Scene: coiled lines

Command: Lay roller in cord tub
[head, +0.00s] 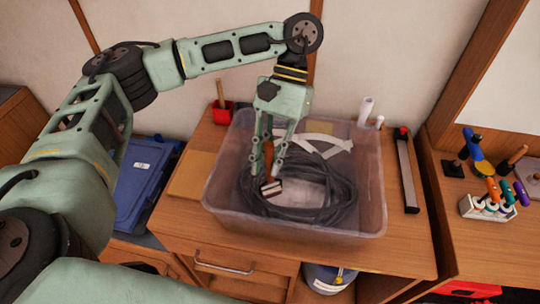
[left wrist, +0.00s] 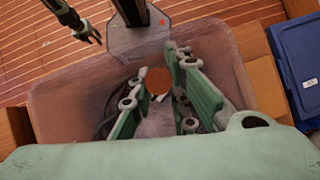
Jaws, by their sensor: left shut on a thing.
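The cord tub (head: 225,205) is a clear plastic box on the wooden cabinet, with dark coiled cord (head: 315,212) inside. My left gripper (head: 267,165) points down into the tub and is shut on the roller (head: 268,152). The roller has an orange-brown handle held upright between the fingers, with a dark and pale head at its lower end, just over or touching the coils; I cannot tell which. In the left wrist view the handle's round end (left wrist: 158,80) shows between the fingers. My right gripper (left wrist: 91,36) is small at the top left there, away from the tub.
White flat pieces (head: 325,143) lie in the tub's back part. A marker holder (head: 488,208) stands on the right-hand surface. A blue case (head: 143,182) lies at left.

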